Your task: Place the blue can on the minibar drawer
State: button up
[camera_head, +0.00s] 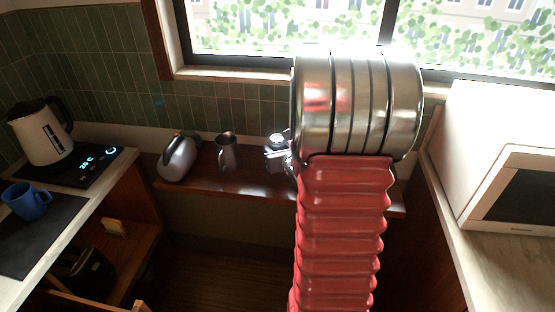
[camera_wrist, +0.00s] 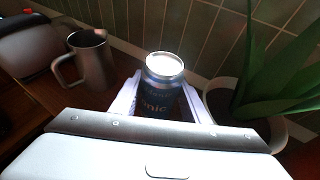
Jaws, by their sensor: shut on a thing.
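The blue can (camera_wrist: 160,104) stands upright between the two white fingers of my gripper (camera_wrist: 160,108) in the wrist view. Its silver lid faces up and its label shows part of a word. My gripper is shut on it. The can's bottom is hidden, so I cannot tell whether it touches the ledge. In the head view my red arm and its metal joint hide most of the gripper area. A wooden edge (camera_head: 84,303) shows at the lower left below the counter; I cannot tell whether it is the minibar drawer.
A dark wooden ledge (camera_head: 232,187) under the window holds a metal jug (camera_head: 227,152) and a rounded grey appliance (camera_head: 178,158). A potted plant (camera_wrist: 273,128) stands right of the can. Left are a kettle (camera_head: 40,133) and blue mug (camera_head: 26,202); right, a microwave (camera_head: 515,190).

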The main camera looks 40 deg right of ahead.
jog(key=shift+f, duration=2.05)
jog(key=o, duration=1.3)
jog(key=shift+f, duration=0.15)
jog(key=shift+c, duration=0.2)
